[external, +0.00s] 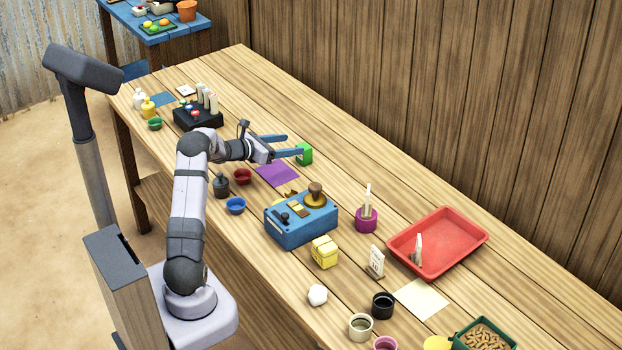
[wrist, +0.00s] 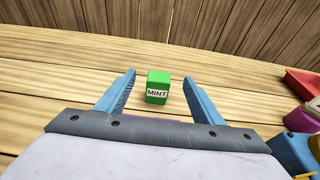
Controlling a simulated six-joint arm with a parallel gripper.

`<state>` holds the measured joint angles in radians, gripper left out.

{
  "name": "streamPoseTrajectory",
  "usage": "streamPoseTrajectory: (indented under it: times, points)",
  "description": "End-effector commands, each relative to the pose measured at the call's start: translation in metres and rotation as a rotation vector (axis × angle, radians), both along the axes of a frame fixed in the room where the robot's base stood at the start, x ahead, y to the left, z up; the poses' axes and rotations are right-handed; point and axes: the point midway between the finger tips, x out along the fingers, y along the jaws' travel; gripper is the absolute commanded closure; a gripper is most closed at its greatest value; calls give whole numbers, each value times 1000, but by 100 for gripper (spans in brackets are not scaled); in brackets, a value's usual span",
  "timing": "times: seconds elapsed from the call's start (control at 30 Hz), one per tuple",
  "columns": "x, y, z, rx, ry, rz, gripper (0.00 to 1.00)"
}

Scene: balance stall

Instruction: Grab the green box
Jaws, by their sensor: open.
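The green box (external: 305,153) stands upright on the wooden table, toward the wall side. In the wrist view the green box (wrist: 158,87) shows a white label reading MINT. My gripper (external: 290,144) is open, with its blue fingers spread and pointing at the box. In the wrist view my gripper (wrist: 157,84) has one finger to the left of the box and one to the right. The box appears between or just beyond the fingertips, and I see no finger touching it. Exact depth is hard to tell.
A purple mat (external: 277,175) lies just in front of the box. A blue device (external: 300,222) with a stamp on it, a magenta holder (external: 366,220) and a red tray (external: 438,243) stand to the right. A black rack (external: 198,117) is to the left. The table behind the box is clear.

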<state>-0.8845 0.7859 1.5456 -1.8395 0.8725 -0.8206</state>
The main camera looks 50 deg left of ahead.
Motion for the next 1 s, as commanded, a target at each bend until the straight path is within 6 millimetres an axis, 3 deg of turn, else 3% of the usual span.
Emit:
streamPoseTrajectory:
  times: [0.13,0.47,0.8,1.0]
  points:
    - [0,0,-16,-1,1,-1,39]
    - [3,0,-21,1,0,-1,39]
    - [38,0,-32,-1,1,-2,39]
    - [48,0,-35,1,0,-1,39]
